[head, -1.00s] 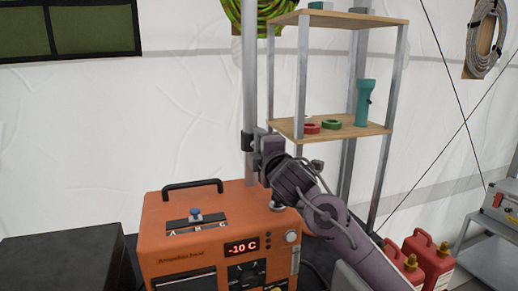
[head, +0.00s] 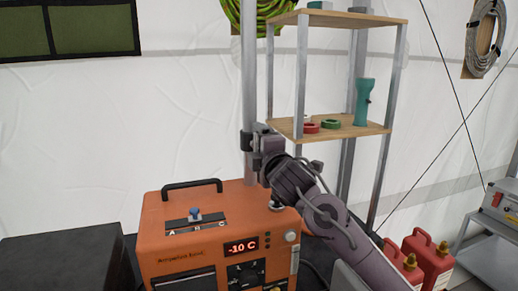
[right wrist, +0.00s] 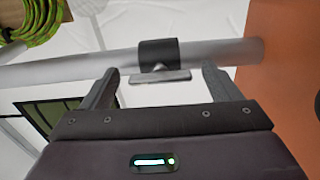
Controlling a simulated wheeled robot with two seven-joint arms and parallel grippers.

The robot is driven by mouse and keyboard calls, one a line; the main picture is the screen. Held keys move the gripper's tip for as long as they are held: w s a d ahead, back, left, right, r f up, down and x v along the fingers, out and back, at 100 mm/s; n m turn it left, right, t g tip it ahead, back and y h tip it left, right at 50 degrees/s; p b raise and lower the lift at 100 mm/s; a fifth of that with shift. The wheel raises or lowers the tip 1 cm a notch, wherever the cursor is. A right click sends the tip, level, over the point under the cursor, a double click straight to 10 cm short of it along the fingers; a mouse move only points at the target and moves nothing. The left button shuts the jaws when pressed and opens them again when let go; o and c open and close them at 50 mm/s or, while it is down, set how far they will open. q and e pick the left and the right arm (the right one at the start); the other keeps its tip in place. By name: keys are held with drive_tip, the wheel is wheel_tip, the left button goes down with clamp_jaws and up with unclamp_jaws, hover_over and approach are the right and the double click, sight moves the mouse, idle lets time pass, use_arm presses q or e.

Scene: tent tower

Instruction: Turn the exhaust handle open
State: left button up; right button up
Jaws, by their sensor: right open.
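The exhaust pipe (head: 250,80) is a grey upright tube rising behind the orange heater (head: 165,230). A black collar (head: 247,141) sits around it; the collar (right wrist: 158,53) also shows in the right wrist view. A flat grey handle (right wrist: 160,77) sticks out from the collar, crosswise in front of the fingers. My right gripper (head: 258,150) is close to the collar. In the right wrist view my right gripper (right wrist: 160,85) is open, with one finger on either side of the handle and a gap on both sides. My left gripper is not in view.
The heater has a display reading -10 C (head: 241,246) and a blue-knobbed slider (head: 195,214) marked A, B, C. A shelf rack (head: 330,130) stands close on the right. Red canisters (head: 430,255) stand lower right. A dark box (head: 65,262) is at lower left.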

drive_tip(key=b+v, duration=0.2)
drive_tip(key=v, duration=0.5)
drive_tip(key=shift+s+d, duration=0.15)
drive_tip(key=shift+s, duration=0.2)
